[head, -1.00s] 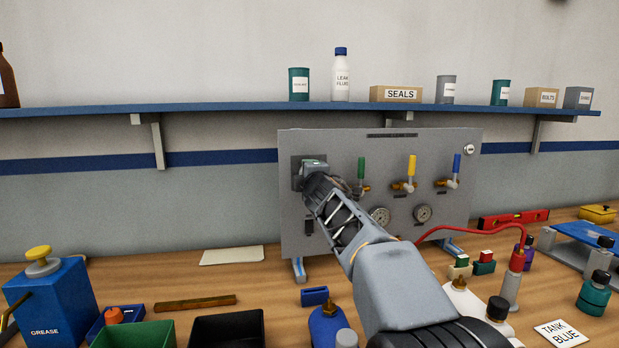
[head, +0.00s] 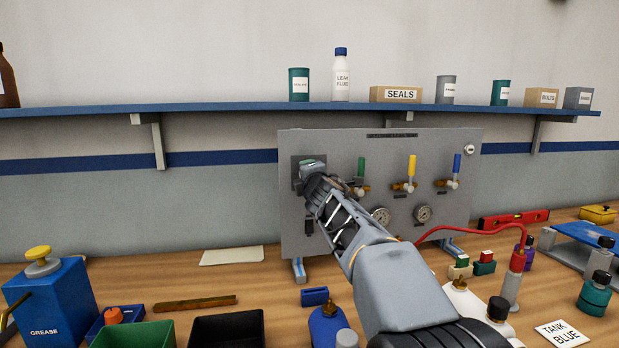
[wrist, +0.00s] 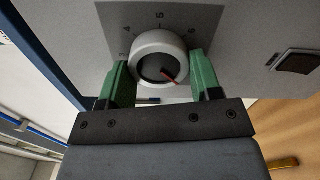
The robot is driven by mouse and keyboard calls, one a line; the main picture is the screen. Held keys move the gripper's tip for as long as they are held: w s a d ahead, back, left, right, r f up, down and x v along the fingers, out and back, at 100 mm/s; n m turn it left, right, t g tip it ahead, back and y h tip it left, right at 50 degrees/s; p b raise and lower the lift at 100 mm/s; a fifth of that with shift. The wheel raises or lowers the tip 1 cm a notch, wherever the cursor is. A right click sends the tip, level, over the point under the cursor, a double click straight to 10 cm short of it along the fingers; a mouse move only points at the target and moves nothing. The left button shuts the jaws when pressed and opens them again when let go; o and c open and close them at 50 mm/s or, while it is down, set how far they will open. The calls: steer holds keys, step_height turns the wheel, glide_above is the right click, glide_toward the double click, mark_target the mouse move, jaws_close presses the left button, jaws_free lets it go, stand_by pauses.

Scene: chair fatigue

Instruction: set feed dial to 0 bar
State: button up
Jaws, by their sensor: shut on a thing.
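The feed dial is a round pale grey knob (wrist: 158,58) on a grey square plate (wrist: 98,35) with 4, 5 and 6 visible above it in the wrist view. A red mark on the knob's face points to its lower right there, away from those numbers. My gripper (wrist: 158,66) has one green finger on each side of the knob and is shut on it. In the head view, my gripper (head: 308,163) is at the panel's upper left, and it and my wrist hide the knob.
The upright grey panel (head: 440,145) also carries green (head: 361,167), yellow (head: 411,166) and blue (head: 457,163) valve levers close to the right. Two gauges (head: 380,216) sit below them. A blue shelf (head: 230,108) runs above. Bottles and bins crowd the bench front.

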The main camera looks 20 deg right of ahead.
steer(key=o, duration=0.9)
steer(key=p+v, duration=0.1)
steer(key=v, duration=1.2)
steer(key=shift+s, duration=0.4)
